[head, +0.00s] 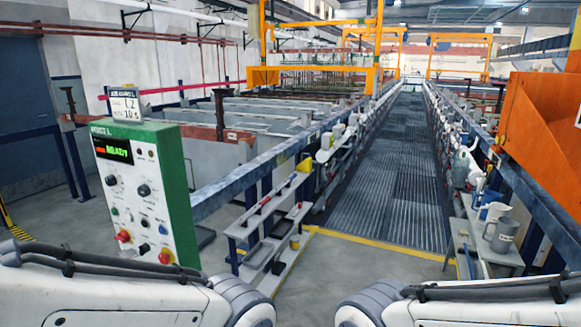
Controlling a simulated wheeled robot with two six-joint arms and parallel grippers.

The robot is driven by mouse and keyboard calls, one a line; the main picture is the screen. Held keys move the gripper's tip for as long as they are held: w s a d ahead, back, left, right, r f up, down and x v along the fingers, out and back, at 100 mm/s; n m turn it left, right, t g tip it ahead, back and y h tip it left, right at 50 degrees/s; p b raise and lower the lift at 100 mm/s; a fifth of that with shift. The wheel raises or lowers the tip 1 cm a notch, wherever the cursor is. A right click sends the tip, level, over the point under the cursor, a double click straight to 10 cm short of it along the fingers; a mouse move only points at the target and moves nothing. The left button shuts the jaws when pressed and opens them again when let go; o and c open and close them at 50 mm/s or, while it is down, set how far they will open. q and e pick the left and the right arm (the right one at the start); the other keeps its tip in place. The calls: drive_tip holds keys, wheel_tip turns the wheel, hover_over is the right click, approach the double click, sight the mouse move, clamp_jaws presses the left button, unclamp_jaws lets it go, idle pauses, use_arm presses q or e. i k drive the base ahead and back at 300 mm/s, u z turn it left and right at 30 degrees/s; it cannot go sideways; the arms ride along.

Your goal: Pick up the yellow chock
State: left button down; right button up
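A small yellow wedge-like piece (305,164) sits at the rail beside the walkway, near the picture's middle; it may be the yellow chock, but it is too small to be sure. A smaller yellow item (295,242) rests on the low grey shelf (268,226) below it, its shape unclear. Only links of my two arms show along the bottom edge, left and right. Neither gripper is in view, so whether they hold anything is hidden.
A green-and-white control box (146,194) stands close at left. A blue rail (250,172) runs away behind the shelf. Grey jugs (501,234) stand on a bench at right. An orange machine (541,130) overhangs the right side. The grated walkway (385,190) between is clear.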

sight(306, 166)
drive_tip(key=z, duration=0.4)
drive_tip(key=i, duration=5.75)
drive_tip(key=u, duration=2)
